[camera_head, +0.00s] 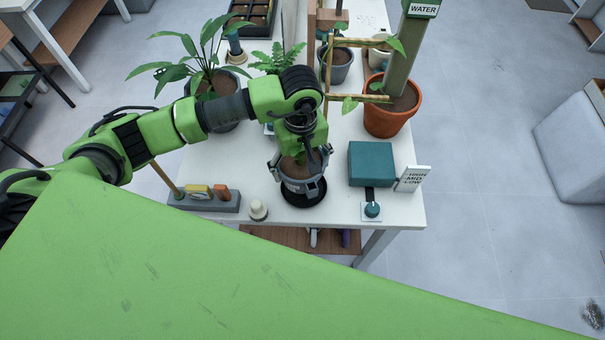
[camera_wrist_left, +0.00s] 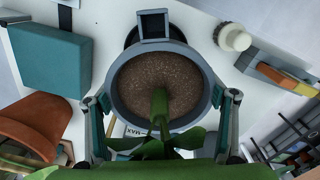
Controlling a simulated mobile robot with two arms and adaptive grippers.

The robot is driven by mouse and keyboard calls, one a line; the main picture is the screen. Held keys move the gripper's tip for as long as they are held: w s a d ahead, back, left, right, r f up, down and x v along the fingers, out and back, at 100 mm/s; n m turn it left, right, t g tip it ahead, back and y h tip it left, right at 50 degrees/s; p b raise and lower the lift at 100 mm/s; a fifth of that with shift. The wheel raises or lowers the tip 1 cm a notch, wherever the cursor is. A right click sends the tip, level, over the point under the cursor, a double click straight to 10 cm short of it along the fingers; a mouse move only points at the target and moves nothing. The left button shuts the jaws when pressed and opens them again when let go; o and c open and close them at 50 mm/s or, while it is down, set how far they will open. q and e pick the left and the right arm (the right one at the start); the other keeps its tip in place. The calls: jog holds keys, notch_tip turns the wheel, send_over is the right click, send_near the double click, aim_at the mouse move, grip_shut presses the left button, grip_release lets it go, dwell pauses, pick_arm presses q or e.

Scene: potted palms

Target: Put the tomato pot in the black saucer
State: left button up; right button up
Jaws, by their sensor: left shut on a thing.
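The tomato pot (camera_head: 301,184) is a grey round pot with brown soil and a green stem. It appears upright at the front of the white table. My left gripper (camera_head: 299,172) is shut on it, with a finger on each side; the left wrist view shows the fingers against the pot's wall (camera_wrist_left: 118,97). The black saucer (camera_head: 304,203) shows under and just in front of the pot, mostly hidden by it. Its dark edge also shows in the left wrist view (camera_wrist_left: 131,38). I cannot tell whether the pot touches the saucer. My right gripper is not in view.
A teal box (camera_head: 371,164) and a small level sign (camera_head: 413,179) stand to the right. A white knob (camera_head: 258,210) and a grey tool tray (camera_head: 205,204) are to the left. A terracotta pot (camera_head: 392,117) and other potted plants stand behind.

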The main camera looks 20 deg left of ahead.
pick_arm(q)
jog(key=shift+w+f, duration=0.4)
jog(key=shift+f, duration=0.05)
notch_tip(320, 180, down, 3)
jog(key=shift+w+f+b, duration=0.15)
jog(key=shift+b, duration=0.65)
jog(key=shift+w, duration=0.1)
jog(key=shift+f, duration=0.15)
jog(key=o, duration=1.3)
